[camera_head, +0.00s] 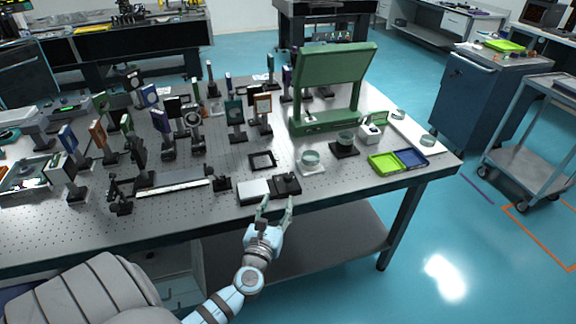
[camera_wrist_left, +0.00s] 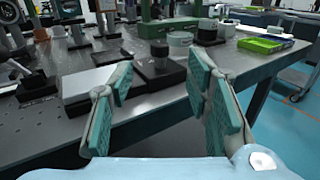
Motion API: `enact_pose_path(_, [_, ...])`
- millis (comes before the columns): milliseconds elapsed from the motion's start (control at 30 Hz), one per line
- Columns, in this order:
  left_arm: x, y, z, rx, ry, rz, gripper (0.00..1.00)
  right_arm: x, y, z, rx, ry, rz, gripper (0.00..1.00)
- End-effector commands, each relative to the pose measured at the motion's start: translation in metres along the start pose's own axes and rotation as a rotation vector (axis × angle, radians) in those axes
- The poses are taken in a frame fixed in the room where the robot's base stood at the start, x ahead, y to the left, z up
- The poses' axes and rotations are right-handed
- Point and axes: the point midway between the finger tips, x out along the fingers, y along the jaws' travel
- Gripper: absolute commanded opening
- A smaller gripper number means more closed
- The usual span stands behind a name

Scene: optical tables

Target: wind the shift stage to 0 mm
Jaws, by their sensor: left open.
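A low unit at the table's front edge has a silver-topped block (camera_head: 254,191) beside a black block with a round knob on top (camera_head: 286,184). It may be the shift stage; no scale or reading is legible. In the left wrist view, the silver-topped block (camera_wrist_left: 88,88) is at left and the black block (camera_wrist_left: 162,82) is straight ahead. My left gripper (camera_head: 276,208) is open and empty, just in front of the black block and apart from it. Its two padded fingers (camera_wrist_left: 160,92) frame the black block in the wrist view. My right gripper is not in view.
A long rail (camera_head: 174,187) lies left of the unit. A white-based round dish (camera_head: 310,160) and a dark-based cylinder (camera_head: 345,143) stand behind right. Green (camera_head: 384,163) and blue (camera_head: 410,159) trays sit farther right. Several post-mounted optics crowd the left. A tall green frame (camera_head: 330,85) stands behind.

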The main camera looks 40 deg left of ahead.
Motion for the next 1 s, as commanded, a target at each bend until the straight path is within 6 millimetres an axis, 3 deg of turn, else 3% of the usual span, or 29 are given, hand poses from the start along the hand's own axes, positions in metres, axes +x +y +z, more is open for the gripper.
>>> enact_pose_path(300, [0.088,0.001,-0.005,-0.004,0.000,0.002,0.45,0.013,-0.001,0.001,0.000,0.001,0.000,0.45])
enact_pose_path(433, [0.113,0.000,-0.006,-0.006,0.002,0.002,0.45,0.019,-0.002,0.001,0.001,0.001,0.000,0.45])
enact_pose_path(600, [0.126,0.001,-0.005,-0.006,0.003,0.002,0.45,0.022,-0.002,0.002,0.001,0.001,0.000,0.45])
enact_pose_path(833, [0.127,0.001,-0.004,-0.007,0.003,0.002,0.45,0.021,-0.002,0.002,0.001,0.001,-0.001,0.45])
enact_pose_path(1000, [0.127,0.001,-0.004,-0.007,0.003,0.002,0.17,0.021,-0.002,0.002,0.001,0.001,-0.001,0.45])
